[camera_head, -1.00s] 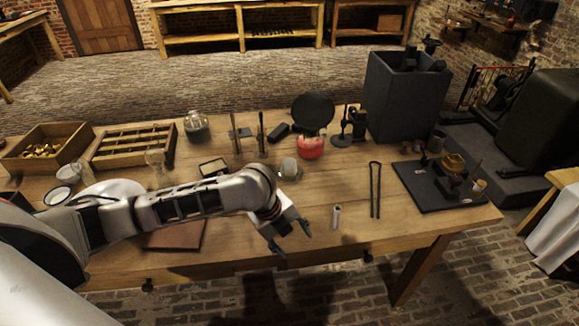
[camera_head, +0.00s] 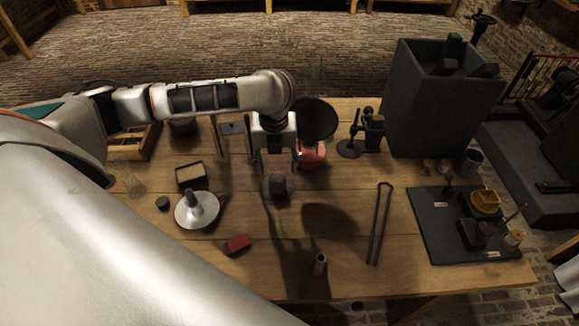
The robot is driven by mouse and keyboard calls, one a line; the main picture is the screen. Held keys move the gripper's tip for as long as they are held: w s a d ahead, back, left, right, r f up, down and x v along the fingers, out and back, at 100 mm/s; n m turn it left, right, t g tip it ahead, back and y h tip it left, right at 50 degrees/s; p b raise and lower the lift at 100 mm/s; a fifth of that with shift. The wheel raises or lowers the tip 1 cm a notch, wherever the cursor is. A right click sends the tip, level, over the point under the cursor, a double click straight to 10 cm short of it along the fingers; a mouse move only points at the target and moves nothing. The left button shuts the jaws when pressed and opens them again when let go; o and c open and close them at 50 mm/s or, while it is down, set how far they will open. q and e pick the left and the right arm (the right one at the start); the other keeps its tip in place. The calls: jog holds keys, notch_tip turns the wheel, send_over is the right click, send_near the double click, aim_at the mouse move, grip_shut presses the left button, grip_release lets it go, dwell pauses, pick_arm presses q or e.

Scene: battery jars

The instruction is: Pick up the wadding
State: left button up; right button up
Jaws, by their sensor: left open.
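A small rounded grey lump (camera_head: 279,186), which looks like the wadding, sits on the wooden table (camera_head: 340,225) near its middle. It looked pale a second ago and is now in shadow. My left gripper (camera_head: 276,166) points down from above, directly over the lump or just behind it. Its two fingers are spread apart with nothing seen between them. I cannot tell whether they touch the lump. My right gripper is not in view.
A red round-bodied vessel (camera_head: 312,156) stands close behind right of my gripper. Tongs (camera_head: 379,224) and a dark box (camera_head: 440,105) are right.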

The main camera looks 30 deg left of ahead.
aim_at(277, 177)
pick_arm(q)
jog(key=shift+w+a+f, duration=0.1)
jog(key=shift+w+a, duration=0.05)
notch_tip(277, 177, down, 2)
jog(key=shift+f, duration=0.1)
notch_tip(277, 177, down, 5)
jog(key=shift+w+a+f+b, duration=0.1)
jog(key=shift+b, duration=0.55)
jog(key=c, duration=1)
jog(key=shift+r, duration=0.25)
notch_tip(277, 177, up, 20)
jog(key=shift+f+p, duration=0.15)
jog(key=shift+p, duration=0.55)
jog(key=shift+c, duration=0.4)
